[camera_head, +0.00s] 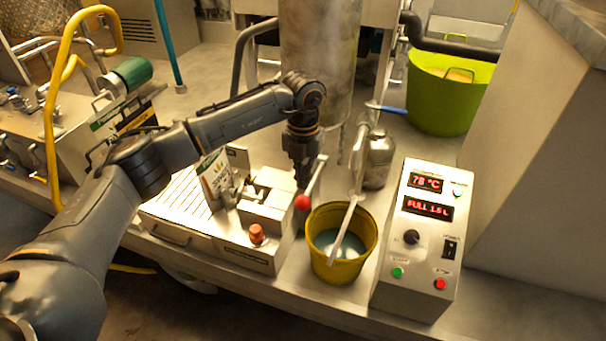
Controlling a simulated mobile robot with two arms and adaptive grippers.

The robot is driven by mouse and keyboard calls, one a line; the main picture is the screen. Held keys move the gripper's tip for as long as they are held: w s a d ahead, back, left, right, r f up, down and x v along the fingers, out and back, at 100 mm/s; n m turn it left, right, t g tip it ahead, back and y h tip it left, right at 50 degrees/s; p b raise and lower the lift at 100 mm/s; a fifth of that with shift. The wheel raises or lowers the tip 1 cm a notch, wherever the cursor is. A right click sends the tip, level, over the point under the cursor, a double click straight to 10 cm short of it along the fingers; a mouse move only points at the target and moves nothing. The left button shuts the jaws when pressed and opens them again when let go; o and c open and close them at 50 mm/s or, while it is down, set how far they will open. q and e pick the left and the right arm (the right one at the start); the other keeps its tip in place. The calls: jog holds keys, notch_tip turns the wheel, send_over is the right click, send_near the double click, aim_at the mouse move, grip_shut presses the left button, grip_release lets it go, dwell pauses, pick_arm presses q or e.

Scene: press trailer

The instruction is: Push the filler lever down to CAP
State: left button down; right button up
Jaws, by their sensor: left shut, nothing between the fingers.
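The filler (247,252) is a low pale metal box with a slatted top, in the middle of the head view. A pouch (215,179) stands upright on it. Its lever looks like a metal rod with a red ball knob (302,203) at the filler's right side. My left gripper (303,182) points down, shut and empty, just above and behind the knob. I cannot tell if it touches the rod. An orange knob (256,234) sits on the filler's front. I cannot read a CAP mark. My right gripper is not in view.
A yellow bucket (326,268) with liquid and a paddle stands right of the filler. A control box (418,270) shows 78 °C and FULL 1.5 L. A metal bottle (378,160), a steel tank (320,60) and a green tub (440,95) stand behind.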

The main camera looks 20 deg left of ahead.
aim_at(303, 197)
pick_arm(q)
jog(key=shift+f+b, duration=0.85)
jog(key=shift+f, duration=1.15)
jog(key=shift+f+b, duration=0.75)
jog(key=shift+f, duration=0.55)
jog(key=shift+w+f+b, duration=0.2)
jog(key=shift+f+b, duration=0.5)
jog(key=shift+f, duration=0.05)
jog(key=shift+w+f+b, duration=0.15)
jog(key=shift+f+b, duration=0.5)
jog(key=shift+f, duration=0.05)
jog(key=shift+w+f+b, duration=0.2)
jog(key=shift+f+b, duration=0.5)
jog(key=shift+f, duration=0.05)
jog(key=shift+r, duration=0.15)
jog(key=shift+r+p, duration=0.1)
jog(key=shift+p, duration=0.2)
jog(key=shift+r, duration=0.3)
notch_tip(303, 197, up, 9)
jog(key=p, duration=0.5)
jog(key=shift+r, duration=0.15)
